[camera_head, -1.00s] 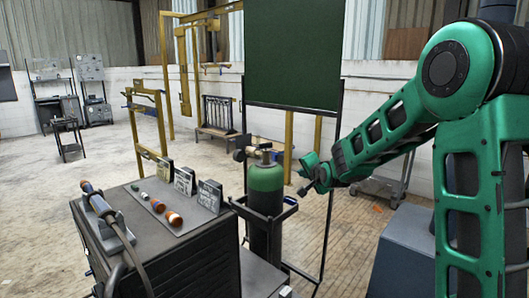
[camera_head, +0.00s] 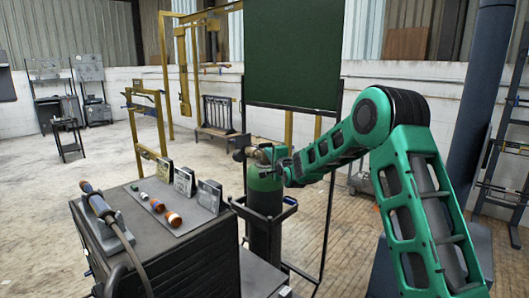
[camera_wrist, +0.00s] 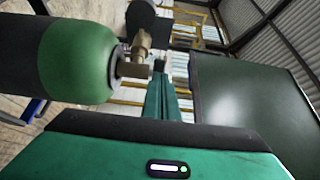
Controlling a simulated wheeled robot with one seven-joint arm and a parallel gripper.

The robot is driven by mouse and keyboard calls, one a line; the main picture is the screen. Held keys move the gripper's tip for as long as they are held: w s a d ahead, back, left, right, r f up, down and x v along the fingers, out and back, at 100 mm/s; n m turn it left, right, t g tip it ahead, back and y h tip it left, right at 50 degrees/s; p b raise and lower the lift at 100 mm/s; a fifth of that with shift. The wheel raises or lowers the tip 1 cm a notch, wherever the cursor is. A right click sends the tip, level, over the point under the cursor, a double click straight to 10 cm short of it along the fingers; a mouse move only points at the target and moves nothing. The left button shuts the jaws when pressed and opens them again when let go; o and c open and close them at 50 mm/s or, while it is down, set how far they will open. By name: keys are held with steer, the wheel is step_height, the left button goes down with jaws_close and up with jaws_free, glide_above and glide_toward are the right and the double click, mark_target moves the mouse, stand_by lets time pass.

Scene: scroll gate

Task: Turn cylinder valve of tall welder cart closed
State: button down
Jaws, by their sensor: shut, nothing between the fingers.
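The gas cylinder (camera_head: 264,240) stands upright in the dark welder cart (camera_head: 165,265), with a green shoulder and a dark body. Its brass valve (camera_head: 262,153) is on top, with a dark round part at its left. In the wrist view the cylinder (camera_wrist: 75,65) lies sideways at the left, and the brass valve (camera_wrist: 139,46) sticks out from its neck. My gripper (camera_head: 278,169) is at the right of the valve in the head view. In the wrist view my gripper (camera_wrist: 159,68) is shut and empty, its tips close beside the valve; I cannot tell whether they touch.
A dark green screen (camera_head: 293,55) on a thin frame stands behind the cylinder. The cart top bears a torch (camera_head: 100,207), several coloured nozzles (camera_head: 157,205) and small signs (camera_head: 184,181). A cart bracket (camera_head: 270,217) surrounds the cylinder. Open floor lies at the left.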

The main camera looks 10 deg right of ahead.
mark_target(263, 146)
steer(key=shift+w+a, duration=0.15)
steer(key=shift+w, duration=1.3)
steer(key=shift+w+a, duration=0.15)
steer(key=shift+w, duration=1.25)
